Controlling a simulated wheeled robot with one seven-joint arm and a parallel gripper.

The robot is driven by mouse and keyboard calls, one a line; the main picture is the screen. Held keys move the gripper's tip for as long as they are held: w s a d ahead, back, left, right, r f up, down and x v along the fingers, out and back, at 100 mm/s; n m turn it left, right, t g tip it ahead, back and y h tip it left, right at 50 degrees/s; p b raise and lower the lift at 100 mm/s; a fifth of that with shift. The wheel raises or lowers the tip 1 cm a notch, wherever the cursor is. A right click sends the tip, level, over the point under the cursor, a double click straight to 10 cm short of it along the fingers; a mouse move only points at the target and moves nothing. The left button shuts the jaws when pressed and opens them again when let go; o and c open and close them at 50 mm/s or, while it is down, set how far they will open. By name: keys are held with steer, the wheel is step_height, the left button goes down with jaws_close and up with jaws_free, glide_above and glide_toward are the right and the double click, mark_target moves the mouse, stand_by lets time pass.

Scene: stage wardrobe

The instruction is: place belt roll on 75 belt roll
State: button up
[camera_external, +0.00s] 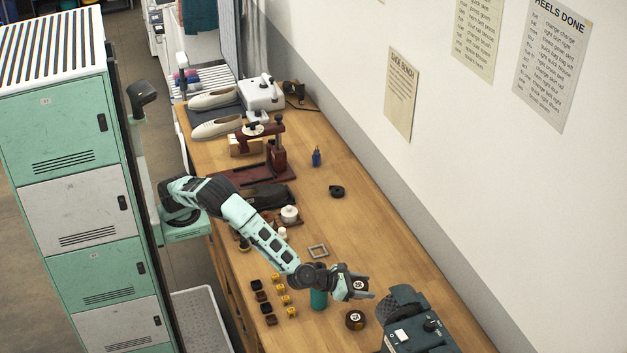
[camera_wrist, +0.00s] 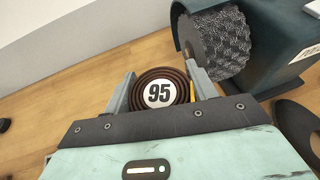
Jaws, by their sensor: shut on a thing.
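My gripper (camera_external: 358,288) is shut on a dark brown belt roll (camera_external: 359,284) and holds it above the table. In the wrist view this roll (camera_wrist: 160,86) sits between the two fingers, its white round label reading 95 and facing the camera. A second dark belt roll (camera_external: 355,319) with a white label lies flat on the table, just below the held one in the external picture. Its number is too small to read for certain. The two rolls look apart. The second roll cannot be made out in the wrist view.
A dark green machine (camera_external: 415,325) with a rough wheel (camera_wrist: 216,43) stands close to the right. A green cylinder (camera_external: 318,299) is beside my gripper at left, with several small black and yellow pieces (camera_external: 280,289) beyond. A square frame (camera_external: 318,251) lies behind on the table.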

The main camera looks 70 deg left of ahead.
mark_target(359, 316)
step_height(359, 316, down, 12)
steer(key=shift+f+p, duration=0.25)
steer(key=shift+p, duration=0.55)
steer(key=shift+f, duration=0.1)
steer(key=shift+f, duration=0.15)
steer(key=o, duration=1)
steer(key=shift+r, duration=0.2)
steer(key=shift+s+r, duration=0.1)
steer(key=shift+s, duration=0.05)
steer(key=b+v, duration=0.2)
steer(key=v, duration=0.9)
steer(key=shift+s+a+r, duration=0.1)
steer(key=shift+s, duration=0.2)
